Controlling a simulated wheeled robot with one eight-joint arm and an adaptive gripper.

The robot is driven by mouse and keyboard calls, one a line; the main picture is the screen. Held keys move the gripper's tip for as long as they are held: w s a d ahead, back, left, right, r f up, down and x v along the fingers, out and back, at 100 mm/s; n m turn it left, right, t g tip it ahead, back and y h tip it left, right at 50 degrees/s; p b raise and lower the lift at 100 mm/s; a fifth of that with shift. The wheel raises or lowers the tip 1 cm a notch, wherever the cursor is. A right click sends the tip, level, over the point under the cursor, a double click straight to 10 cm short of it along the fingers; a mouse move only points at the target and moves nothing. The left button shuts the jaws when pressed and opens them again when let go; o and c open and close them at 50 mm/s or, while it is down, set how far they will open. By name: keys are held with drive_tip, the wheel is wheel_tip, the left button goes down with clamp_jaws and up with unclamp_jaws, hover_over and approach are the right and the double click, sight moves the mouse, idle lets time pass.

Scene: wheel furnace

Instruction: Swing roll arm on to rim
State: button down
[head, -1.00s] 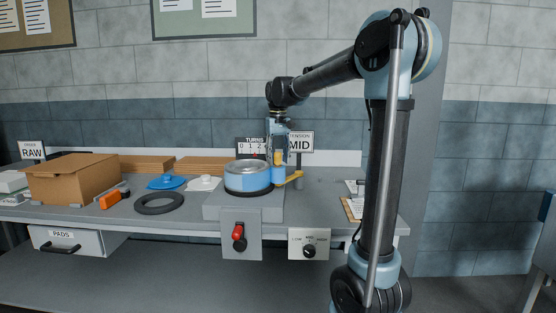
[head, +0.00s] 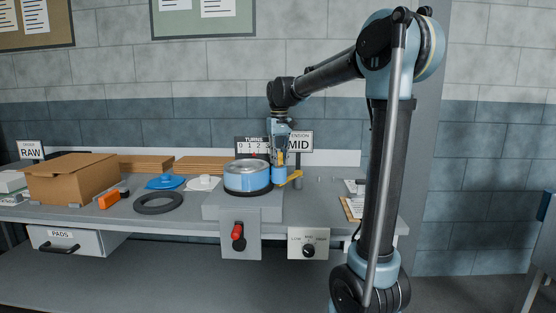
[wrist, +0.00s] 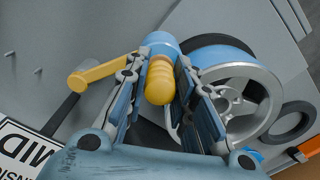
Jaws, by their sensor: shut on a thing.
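The rim (head: 248,177), a silver wheel with a blue band around its side, lies on a grey block on the bench; the wrist view shows its spokes (wrist: 240,98). The roll arm (head: 292,180) is yellow and carries an upright blue roll (head: 279,174) just right of the rim. In the wrist view the arm (wrist: 98,74) reaches left from the blue roll (wrist: 164,46). I cannot tell whether roll and rim touch. My gripper (head: 281,160) comes down from above, slightly tilted. In the wrist view its fingers are shut on the yellow knob (wrist: 160,82) above the roll.
A TURNS counter (head: 252,147) and a MID tension sign (head: 300,141) stand behind. A red-handled switch (head: 238,236) and a dial (head: 309,250) face the bench front.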

drive_tip(key=c, duration=1.3)
unclamp_jaws()
drive_tip(key=shift+c, duration=0.2)
drive_tip(key=shift+r, duration=0.1)
wheel_tip(320, 180, up, 12)
drive_tip(key=shift+w, duration=0.1)
